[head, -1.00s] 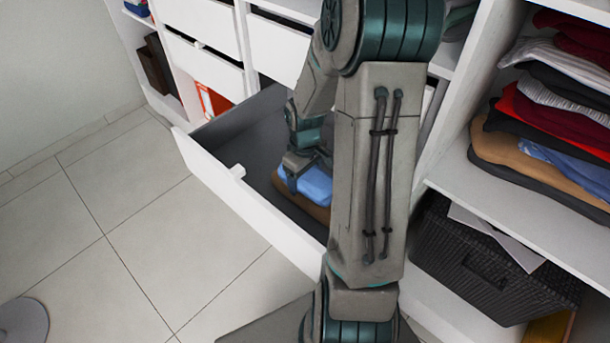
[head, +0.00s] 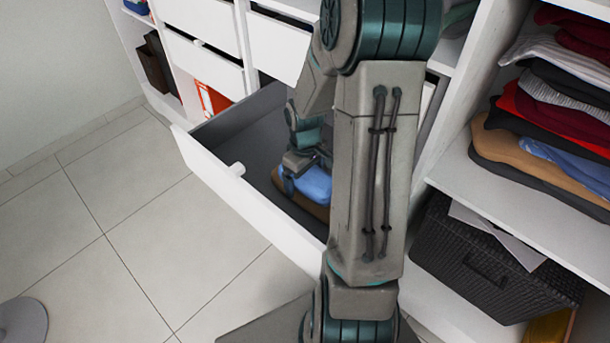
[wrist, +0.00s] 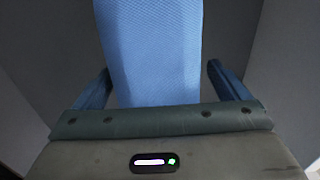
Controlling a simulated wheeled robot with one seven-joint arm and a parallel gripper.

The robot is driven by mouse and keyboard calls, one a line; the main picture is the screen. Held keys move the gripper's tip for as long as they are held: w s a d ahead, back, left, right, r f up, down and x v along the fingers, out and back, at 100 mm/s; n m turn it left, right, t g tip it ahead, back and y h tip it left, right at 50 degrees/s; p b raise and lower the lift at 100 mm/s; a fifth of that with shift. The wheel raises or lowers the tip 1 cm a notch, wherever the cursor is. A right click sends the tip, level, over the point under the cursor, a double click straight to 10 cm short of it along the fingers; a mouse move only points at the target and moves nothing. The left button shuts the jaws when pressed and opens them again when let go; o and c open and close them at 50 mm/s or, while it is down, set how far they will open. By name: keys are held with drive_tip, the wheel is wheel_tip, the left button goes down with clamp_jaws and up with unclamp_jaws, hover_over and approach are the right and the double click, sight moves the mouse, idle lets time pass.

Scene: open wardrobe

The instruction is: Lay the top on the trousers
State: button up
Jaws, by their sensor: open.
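The folded blue top (head: 317,184) lies on a folded tan garment (head: 317,211), which looks like the trousers, inside the open drawer (head: 235,200). My arm hides the right part of both. My gripper (head: 291,184) is low in the drawer, at the blue top. In the wrist view, the blue top (wrist: 150,50) runs between the two spread fingers of my gripper (wrist: 160,78), with a gap on each side. The fingers are open and not clamped on it. The tan garment cannot be made out in the wrist view.
The drawer's white front and grey walls surround the gripper. Shelves with stacked clothes (head: 555,100) and a dark woven basket (head: 490,265) stand at the right. The tiled floor (head: 120,230) at left is largely clear.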

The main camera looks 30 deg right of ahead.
drive_tip(key=shift+r, duration=0.1)
idle(0.5)
wheel_tip(320, 180, up, 9)
drive_tip(key=p, duration=0.8)
drive_tip(key=shift+a+r, duration=0.15)
drive_tip(key=shift+r, duration=0.15)
drive_tip(key=s+a+r+m+t+p, duration=0.1)
drive_tip(key=s+a+r, duration=0.4)
drive_tip(key=r, duration=0.5)
drive_tip(key=s+a+r+m+t+p, duration=0.1)
drive_tip(key=s+a+r+m+p, duration=0.2)
drive_tip(key=s+a+r, duration=0.3)
drive_tip(key=shift+s+a+r+t, duration=0.15)
drive_tip(key=shift+s+r+t, duration=0.25)
drive_tip(key=shift+s+r, duration=1.4)
drive_tip(key=shift+w+r, duration=0.6)
drive_tip(key=shift+w, duration=0.05)
